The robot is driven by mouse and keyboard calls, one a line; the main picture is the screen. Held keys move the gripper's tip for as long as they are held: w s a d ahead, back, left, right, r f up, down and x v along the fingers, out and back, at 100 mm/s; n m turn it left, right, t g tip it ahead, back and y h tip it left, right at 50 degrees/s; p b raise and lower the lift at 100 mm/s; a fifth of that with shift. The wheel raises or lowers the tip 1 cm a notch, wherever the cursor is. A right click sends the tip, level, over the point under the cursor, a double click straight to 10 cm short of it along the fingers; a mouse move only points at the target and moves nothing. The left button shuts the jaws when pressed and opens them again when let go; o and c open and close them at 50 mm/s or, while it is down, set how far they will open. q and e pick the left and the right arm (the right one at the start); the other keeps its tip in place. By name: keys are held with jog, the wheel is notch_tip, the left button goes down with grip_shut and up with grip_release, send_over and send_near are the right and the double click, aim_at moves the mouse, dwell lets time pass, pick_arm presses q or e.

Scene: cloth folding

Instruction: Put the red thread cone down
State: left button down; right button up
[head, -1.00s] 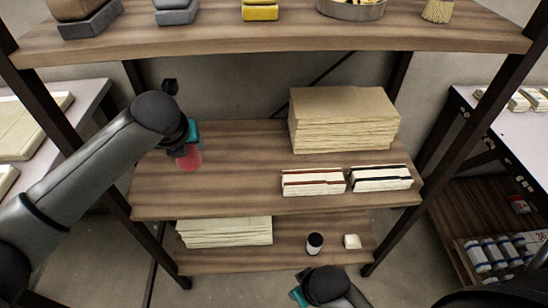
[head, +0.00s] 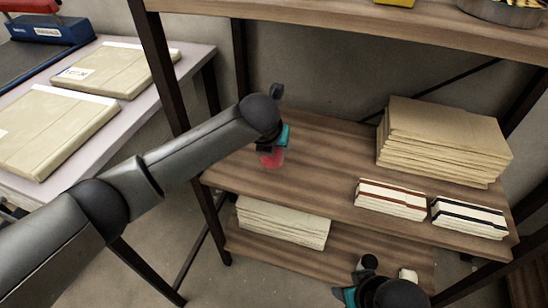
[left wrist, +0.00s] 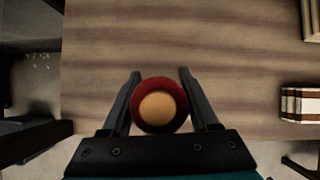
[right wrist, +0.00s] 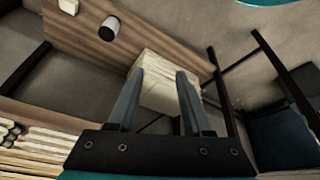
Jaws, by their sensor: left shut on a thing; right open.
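The red thread cone (head: 272,158) is at the left end of the middle shelf (head: 320,165), upright. In the left wrist view the cone (left wrist: 160,103) shows from above as a dark red ring with a tan centre. My left gripper (head: 273,145) is around it, with a finger on each side, shut on it. Whether the cone's base touches the shelf is hard to tell. My right gripper (right wrist: 157,75) is open and empty, low in front of the shelving; it also shows in the head view (head: 345,292).
A stack of brown sheets (head: 440,140) and two banded bundles (head: 390,198) (head: 468,217) occupy the shelf's right part. Pale sheets (head: 283,222) lie on the lower shelf. A side table (head: 150,90) with wrapped packs stands left. The middle shelf's centre is clear.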

pick_arm(q)
notch_tip(320, 180, down, 3)
jog(key=shift+r+b, duration=0.15)
jog(key=shift+b, duration=0.65)
jog(key=shift+f, duration=0.5)
pick_arm(e)
jog(key=shift+w+a+r+t, duration=0.2)
jog(key=shift+r+t, duration=0.15)
jog(key=shift+r, duration=0.5)
jog(key=shift+w+a+r+t, duration=0.1)
jog(key=shift+a+r+t, duration=0.2)
jog(key=shift+r, duration=0.55)
jog(key=shift+d, duration=0.15)
pick_arm(q)
jog(key=shift+c, duration=0.6)
grip_release()
jog(key=shift+s+r, duration=0.25)
jog(key=shift+r, duration=0.3)
jog(key=p+v, duration=0.6)
jog(key=v, duration=0.4)
jog(key=shift+s+r, duration=0.25)
jog(key=shift+r, duration=0.05)
pick_arm(e)
jog(key=s+d+f+g, duration=0.1)
jog(key=s+f+g, duration=0.1)
jog(key=f, duration=1)
jog(key=shift+s+g, duration=0.35)
jog(key=shift+s, duration=0.3)
